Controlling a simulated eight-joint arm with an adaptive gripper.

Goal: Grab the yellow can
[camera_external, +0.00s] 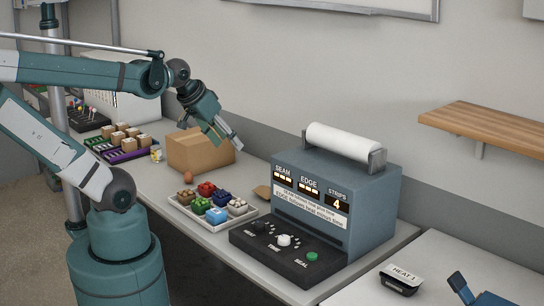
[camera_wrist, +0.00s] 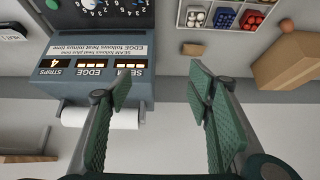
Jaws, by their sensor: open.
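A small yellow-and-white can-like thing (camera_external: 156,154) stands on the bench to the left of the cardboard box in the external view. It is too small to make out clearly, and I do not see it in the wrist view. My gripper (camera_external: 226,139) is in the air by the box's upper right part, to the right of the yellow thing and apart from it. In the wrist view my gripper (camera_wrist: 160,88) has its two green-padded fingers spread, with nothing between them.
A cardboard box (camera_external: 197,152) stands between my gripper and the yellow thing. A tray (camera_external: 222,223) of coloured items, an egg (camera_external: 188,177) and a purple rack (camera_external: 127,155) are near. A blue-grey sealing machine (camera_external: 345,226) with a white roll (camera_external: 335,143) stands to the right.

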